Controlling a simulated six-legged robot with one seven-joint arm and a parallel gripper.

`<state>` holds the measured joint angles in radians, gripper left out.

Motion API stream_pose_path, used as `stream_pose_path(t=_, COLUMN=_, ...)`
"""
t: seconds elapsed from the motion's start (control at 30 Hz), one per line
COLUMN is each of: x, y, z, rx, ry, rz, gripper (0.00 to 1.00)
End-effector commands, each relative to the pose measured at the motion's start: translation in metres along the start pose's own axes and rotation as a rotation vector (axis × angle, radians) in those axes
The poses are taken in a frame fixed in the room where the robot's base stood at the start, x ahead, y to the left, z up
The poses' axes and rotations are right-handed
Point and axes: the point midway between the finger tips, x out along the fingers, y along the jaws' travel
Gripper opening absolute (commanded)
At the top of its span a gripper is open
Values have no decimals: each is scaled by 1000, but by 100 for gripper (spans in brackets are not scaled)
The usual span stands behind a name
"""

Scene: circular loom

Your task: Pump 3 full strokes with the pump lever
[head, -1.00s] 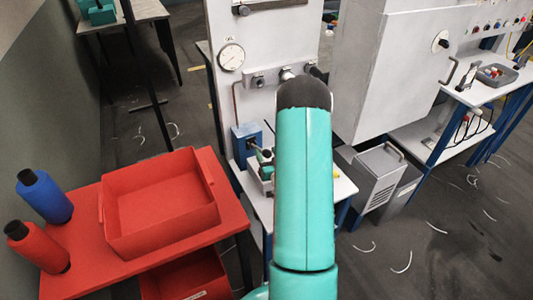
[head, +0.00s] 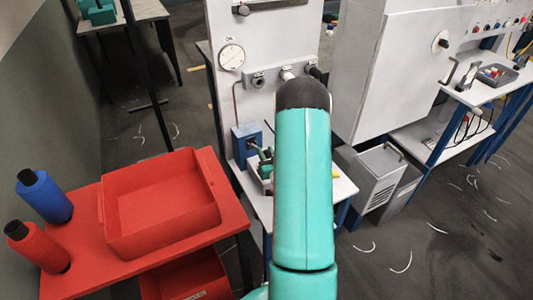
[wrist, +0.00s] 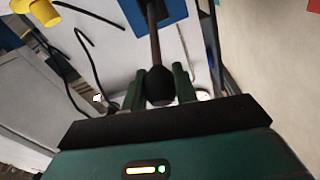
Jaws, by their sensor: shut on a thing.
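The pump lever is a thin rod with a dark rounded knob (wrist: 160,86) at its near end, seen in the middle of the wrist view. My gripper (wrist: 158,88) has its two green fingers on either side of the knob and is shut on it. The rod runs away from the knob towards the top of the wrist view. In the head view, a blue box (head: 246,135) that looks like the pump body stands at the foot of the grey panel. My teal arm covers much of the area beside it, so the full lever does not show there.
A round gauge (head: 231,57) and several fittings are on the grey panel (head: 262,100). A red tray (head: 163,237) lies on a red table at left, beside blue (head: 45,197) and red (head: 38,248) spools. A large grey cabinet (head: 378,75) stands right of my arm.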

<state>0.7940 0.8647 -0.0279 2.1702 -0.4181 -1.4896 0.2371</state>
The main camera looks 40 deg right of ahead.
Motion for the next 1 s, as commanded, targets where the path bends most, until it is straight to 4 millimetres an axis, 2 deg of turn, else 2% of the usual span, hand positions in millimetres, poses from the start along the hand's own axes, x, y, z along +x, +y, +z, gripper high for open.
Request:
stream_pose_path(t=0.37, x=-10, y=4, z=22, rx=4, ry=-17, rz=4, gripper=0)
stream_pose_path(t=0.7, x=-19, y=12, z=63, rx=3, ry=-19, rz=5, gripper=0)
stream_pose_path(t=1.0, x=-16, y=18, z=96, rx=3, ry=-16, rz=5, gripper=0)
